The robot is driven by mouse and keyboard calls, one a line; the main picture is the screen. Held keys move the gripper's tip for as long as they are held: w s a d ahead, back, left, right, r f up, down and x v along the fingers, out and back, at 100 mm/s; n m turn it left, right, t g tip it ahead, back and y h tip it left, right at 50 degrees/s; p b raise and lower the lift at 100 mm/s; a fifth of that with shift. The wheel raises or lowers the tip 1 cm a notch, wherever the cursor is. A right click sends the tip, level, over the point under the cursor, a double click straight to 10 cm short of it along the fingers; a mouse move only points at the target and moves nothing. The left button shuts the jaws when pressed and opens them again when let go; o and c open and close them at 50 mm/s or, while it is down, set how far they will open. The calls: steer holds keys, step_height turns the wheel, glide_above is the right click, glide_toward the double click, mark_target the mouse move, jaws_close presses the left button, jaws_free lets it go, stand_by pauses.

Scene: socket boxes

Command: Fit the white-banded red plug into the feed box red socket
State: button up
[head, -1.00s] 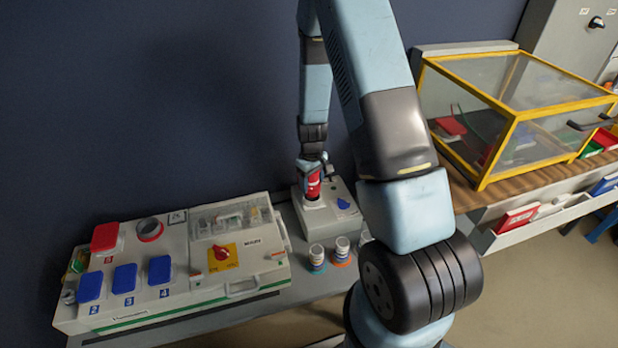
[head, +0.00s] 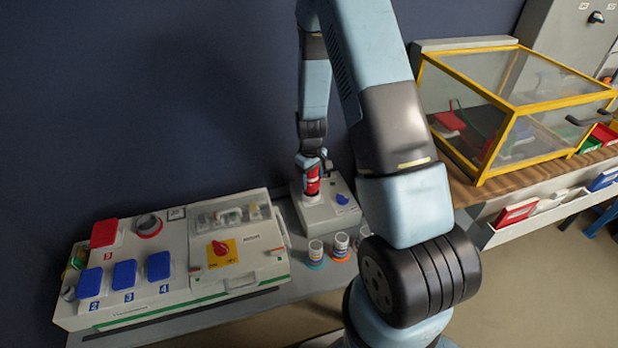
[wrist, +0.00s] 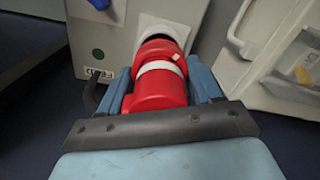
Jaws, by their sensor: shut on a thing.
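My gripper (wrist: 158,100) is shut on the red plug (wrist: 158,90), which has a white band (wrist: 158,67) around it. I cannot tell how deep the plug sits. In the head view the plug (head: 312,181) stands nearly upright over the feed box (head: 322,213), at its back left. My gripper (head: 313,162) holds it from above. The socket itself is hidden by the plug.
A larger panel box (head: 205,285) with blue covers, a red cover and a red switch stands to the left. Several small banded cups (head: 316,252) stand in front of the feed box. A yellow-framed clear case (head: 500,110) is at the right. A dark wall is behind.

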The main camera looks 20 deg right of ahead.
steer(key=shift+f, duration=0.15)
steer(key=shift+f, duration=0.65)
steer(key=shift+f, duration=0.25)
steer(key=shift+f, duration=0.4)
steer(key=o, duration=1.2)
steer(key=shift+c, duration=0.2)
step_height(320, 180, up, 21)
steer(key=shift+f, duration=0.2)
